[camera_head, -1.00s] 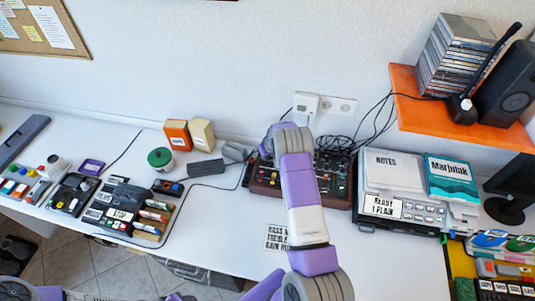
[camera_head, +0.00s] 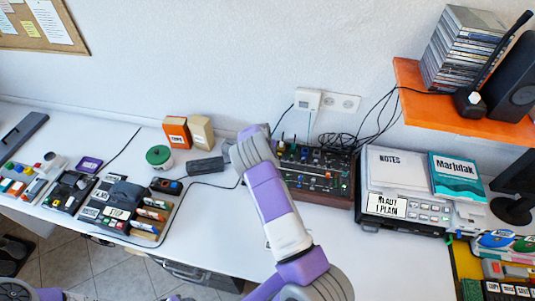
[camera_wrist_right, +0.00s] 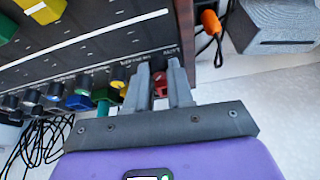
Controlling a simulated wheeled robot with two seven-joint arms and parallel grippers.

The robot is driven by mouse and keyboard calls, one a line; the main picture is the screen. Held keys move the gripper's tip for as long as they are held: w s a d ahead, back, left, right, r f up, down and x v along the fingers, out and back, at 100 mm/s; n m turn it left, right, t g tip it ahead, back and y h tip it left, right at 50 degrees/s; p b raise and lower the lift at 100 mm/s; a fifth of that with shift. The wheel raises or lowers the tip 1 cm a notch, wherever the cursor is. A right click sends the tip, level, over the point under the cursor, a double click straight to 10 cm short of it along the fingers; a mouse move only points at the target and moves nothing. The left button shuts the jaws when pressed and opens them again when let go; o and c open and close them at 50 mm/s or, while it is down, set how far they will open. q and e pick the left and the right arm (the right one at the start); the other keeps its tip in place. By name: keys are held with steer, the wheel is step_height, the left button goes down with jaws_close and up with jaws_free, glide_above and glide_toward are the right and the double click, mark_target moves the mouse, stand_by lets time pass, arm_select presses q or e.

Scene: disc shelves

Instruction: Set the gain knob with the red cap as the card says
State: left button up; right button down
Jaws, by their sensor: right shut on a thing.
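The mixer (camera_head: 325,192) is a dark box with a wood-brown side, standing against the wall in the head view. In the right wrist view, my right gripper (camera_wrist_right: 160,88) is shut on the red-capped knob (camera_wrist_right: 161,86), at the end of a row of knobs along the mixer panel (camera_wrist_right: 100,50). A yellow-capped knob (camera_wrist_right: 117,83) is just left of the fingers. In the head view my right wrist hides the fingers and the red knob. The card on the table is almost wholly hidden behind my right arm.
A device (camera_head: 430,222) with a notes pad stands right of the mixer. Cables (camera_head: 335,140) lie behind the mixer. The front table middle is clear.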

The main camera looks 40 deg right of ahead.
steer(key=m+b, duration=0.1)
steer(key=m, duration=0.1)
steer(key=m+g+b, duration=0.1)
steer(key=m+b, duration=0.1)
steer(key=m+g+b, duration=0.1)
steer(key=m+b, duration=0.1)
steer(key=shift+w+f+h, duration=0.15)
steer(key=shift+w+h, duration=0.15)
steer(key=shift+h, duration=0.1)
steer(key=m+g+b, duration=0.1)
steer(key=m+b, duration=0.1)
steer(key=m, duration=0.1)
steer(key=shift+g, duration=0.3)
steer(key=shift+m+g+b, duration=0.3)
steer(key=shift+m+b, duration=0.2)
steer(key=shift+m, duration=0.5)
steer(key=shift+r+y, duration=0.2)
steer(key=shift+y, duration=0.1)
steer(key=c, duration=1.3)
jaws_free()
steer(key=p+v, duration=0.1)
steer(key=v, duration=0.6)
steer(key=shift+w+a+r, duration=0.1)
steer(key=shift+a+r, duration=0.05)
steer(key=shift+r, duration=0.1)
